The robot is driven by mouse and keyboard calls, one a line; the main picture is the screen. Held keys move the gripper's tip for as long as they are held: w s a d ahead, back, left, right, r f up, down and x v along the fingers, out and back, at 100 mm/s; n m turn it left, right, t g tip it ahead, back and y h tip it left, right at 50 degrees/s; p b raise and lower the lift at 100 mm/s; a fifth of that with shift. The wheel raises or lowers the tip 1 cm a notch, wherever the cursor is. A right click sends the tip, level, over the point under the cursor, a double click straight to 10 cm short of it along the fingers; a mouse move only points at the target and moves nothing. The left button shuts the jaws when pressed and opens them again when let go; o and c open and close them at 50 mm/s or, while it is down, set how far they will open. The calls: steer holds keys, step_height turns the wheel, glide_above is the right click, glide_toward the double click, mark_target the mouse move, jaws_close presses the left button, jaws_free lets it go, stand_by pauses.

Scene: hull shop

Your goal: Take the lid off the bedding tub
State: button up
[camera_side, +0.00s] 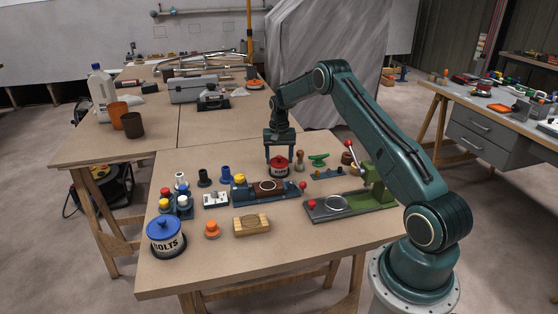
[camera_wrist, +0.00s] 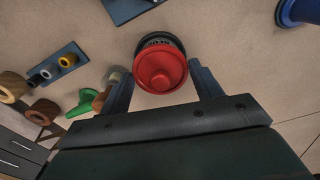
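The tub with the red lid (camera_side: 278,161) stands on the near table, at the back of the group of parts. In the wrist view its red lid (camera_wrist: 160,68), with a round knob, faces the camera. Dark lettering on the tub is too small to read in full. My gripper (camera_side: 279,154) points down over this tub, with its fingers apart. In the wrist view the fingertips (camera_wrist: 159,74) are on either side of the lid, with a gap showing at each side. The lid sits on the tub. I cannot tell how far down the fingers reach.
A blue-lidded tub marked BOLTS (camera_side: 166,237) stands at the front left. A green lever press (camera_side: 350,200) is further right.

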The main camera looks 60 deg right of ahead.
steer(key=shift+c, duration=0.8)
steer(key=shift+r, duration=0.15)
step_height(320, 180, up, 20)
stand_by(0.6)
glide_above(251, 177)
step_height(251, 177, down, 4)
step_height(251, 177, down, 16)
steer(key=shift+d+r, duration=0.1)
steer(key=shift+d, duration=0.05)
stand_by(0.6)
steer(key=shift+f, duration=2.15)
